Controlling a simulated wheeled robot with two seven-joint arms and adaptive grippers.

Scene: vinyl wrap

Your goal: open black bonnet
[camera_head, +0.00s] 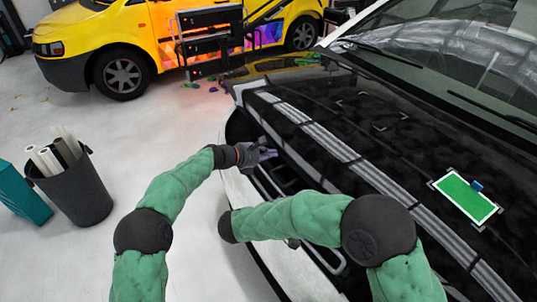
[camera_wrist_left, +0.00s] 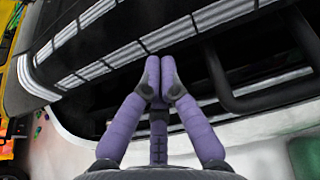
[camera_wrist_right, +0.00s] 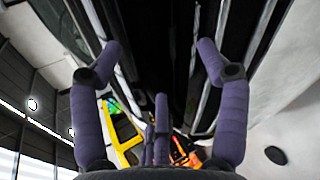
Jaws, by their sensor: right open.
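The black bonnet (camera_head: 330,120) with grey-white stripes covers the front of the car at the right of the head view. A dark gap shows below its front edge; I cannot tell how far it is raised. The striped edge also shows in the left wrist view (camera_wrist_left: 110,45). My left gripper (camera_head: 268,154) is at the front edge, its purple fingertips (camera_wrist_left: 160,70) together with nothing visible between them. Contact with the bonnet is unclear. My right gripper (camera_wrist_right: 160,50) is open and empty, its fingers spread below dark car parts; my right arm mostly hides it in the head view.
A green card (camera_head: 466,197) and a small blue item (camera_head: 477,187) lie on the bonnet. A dark bin (camera_head: 75,190) with rolls and a teal box (camera_head: 22,195) stand on the left. A yellow van (camera_head: 125,45) and a cart (camera_head: 208,40) stand behind. The floor between is mostly clear.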

